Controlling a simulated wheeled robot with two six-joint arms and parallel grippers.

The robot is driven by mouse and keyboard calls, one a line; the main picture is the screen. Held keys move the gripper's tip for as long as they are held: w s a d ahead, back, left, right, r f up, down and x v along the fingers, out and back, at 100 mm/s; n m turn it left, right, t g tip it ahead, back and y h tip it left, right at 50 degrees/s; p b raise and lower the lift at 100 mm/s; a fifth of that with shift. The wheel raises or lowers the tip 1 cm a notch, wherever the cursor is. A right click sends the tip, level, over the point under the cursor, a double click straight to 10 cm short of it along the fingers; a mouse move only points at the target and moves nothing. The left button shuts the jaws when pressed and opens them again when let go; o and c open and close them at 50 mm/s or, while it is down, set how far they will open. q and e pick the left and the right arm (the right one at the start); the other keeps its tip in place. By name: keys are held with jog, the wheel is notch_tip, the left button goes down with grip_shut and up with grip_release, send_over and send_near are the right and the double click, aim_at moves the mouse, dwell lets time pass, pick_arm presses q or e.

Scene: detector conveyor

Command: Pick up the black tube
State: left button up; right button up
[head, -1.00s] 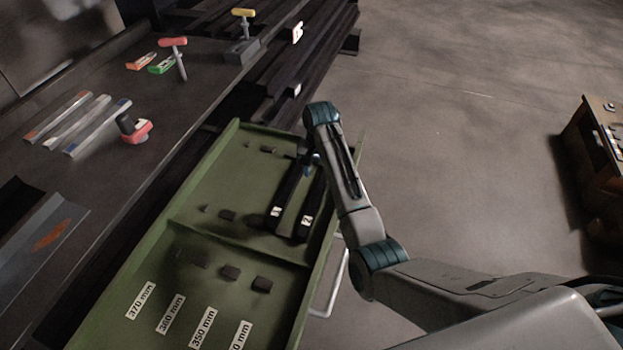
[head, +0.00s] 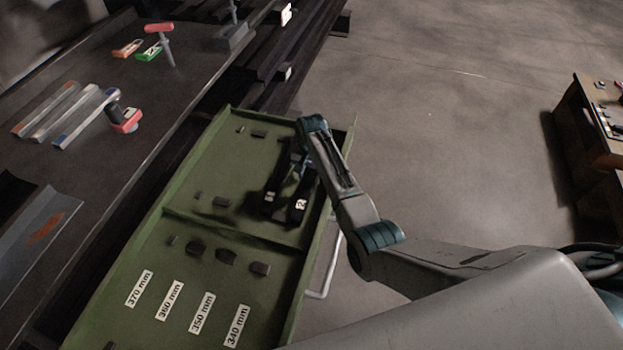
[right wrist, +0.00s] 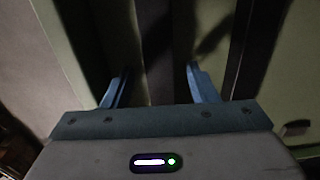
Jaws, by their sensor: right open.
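Two black tubes lie side by side in the green tray (head: 187,180), near its right wall: a left one (head: 271,205) and a right one (head: 299,213), each with a white label at its near end. My right gripper (head: 297,172) is over their far part, and my arm hides much of them. In the right wrist view my open gripper (right wrist: 157,73) has one black tube (right wrist: 155,45) between its two blue fingers, with gaps on both sides. The other tube (right wrist: 245,50) lies outside the right finger. My left gripper is out of view.
The tray has a divider (head: 235,232), small dark blocks (head: 226,256) and length labels (head: 202,312). A handle (head: 327,275) sticks out at its right. A dark bench (head: 130,85) with coloured tools stands at left. A wooden table (head: 590,130) is at far right.

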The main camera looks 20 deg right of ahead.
aim_at(311, 176)
grip_shut()
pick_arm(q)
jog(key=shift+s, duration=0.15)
pick_arm(e)
jog(key=shift+w+r, duration=0.1)
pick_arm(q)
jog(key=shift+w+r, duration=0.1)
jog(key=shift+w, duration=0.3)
pick_arm(e)
notch_tip(311, 176, up, 10)
